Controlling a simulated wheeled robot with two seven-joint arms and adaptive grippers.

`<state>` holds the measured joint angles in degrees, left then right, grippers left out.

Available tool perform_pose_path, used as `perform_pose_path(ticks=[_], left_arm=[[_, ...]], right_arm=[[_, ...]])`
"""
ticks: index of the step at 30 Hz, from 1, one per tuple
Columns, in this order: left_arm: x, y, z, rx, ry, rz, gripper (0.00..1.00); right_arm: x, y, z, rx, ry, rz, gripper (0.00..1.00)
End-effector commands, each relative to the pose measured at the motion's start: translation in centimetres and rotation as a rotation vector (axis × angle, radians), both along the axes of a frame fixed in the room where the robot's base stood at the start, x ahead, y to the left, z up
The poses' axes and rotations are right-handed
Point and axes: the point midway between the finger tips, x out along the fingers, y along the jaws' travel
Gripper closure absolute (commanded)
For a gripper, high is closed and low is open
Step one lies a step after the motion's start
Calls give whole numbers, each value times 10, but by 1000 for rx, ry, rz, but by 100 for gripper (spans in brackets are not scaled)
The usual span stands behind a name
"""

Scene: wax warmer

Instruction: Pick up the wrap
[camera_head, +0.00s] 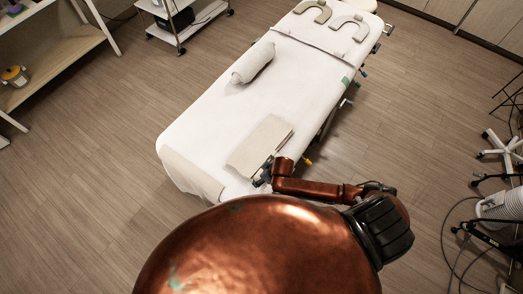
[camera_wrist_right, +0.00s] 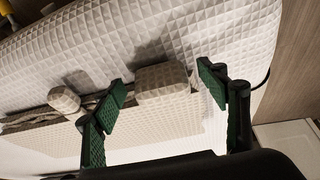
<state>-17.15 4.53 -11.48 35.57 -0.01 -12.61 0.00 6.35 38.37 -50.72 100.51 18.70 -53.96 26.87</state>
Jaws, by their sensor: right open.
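A flat beige folded cloth (camera_head: 260,145), which looks like the wrap, lies on the near part of the white-covered treatment table (camera_head: 210,130). My right gripper (camera_head: 263,172) is over the cloth's near right corner in the head view. In the right wrist view, my gripper (camera_wrist_right: 164,88) is open, its green-padded fingers apart. A pale quilted block-like piece (camera_wrist_right: 163,82) shows between the fingertips, not gripped. A flat quilted layer (camera_wrist_right: 140,130) lies below it. I cannot tell whether the fingers touch the cloth. My left gripper is not in view.
A white roll (camera_head: 253,62) lies farther up the table. Another beige cloth (camera_head: 190,172) drapes over its near left edge. A small rounded piece (camera_wrist_right: 63,98) lies left of the fingers in the wrist view.

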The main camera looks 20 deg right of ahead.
Motion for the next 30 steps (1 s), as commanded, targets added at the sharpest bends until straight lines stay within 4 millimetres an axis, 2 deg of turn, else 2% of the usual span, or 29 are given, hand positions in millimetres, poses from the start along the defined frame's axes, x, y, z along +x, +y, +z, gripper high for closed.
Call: perform_pose_path(ticks=[4,27,30], left_arm=[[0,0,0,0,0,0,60],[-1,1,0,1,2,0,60],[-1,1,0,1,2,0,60]], right_arm=[[0,0,0,0,0,0,34],[0,0,1,0,0,0,87],[1,0,1,0,-2,1,88]])
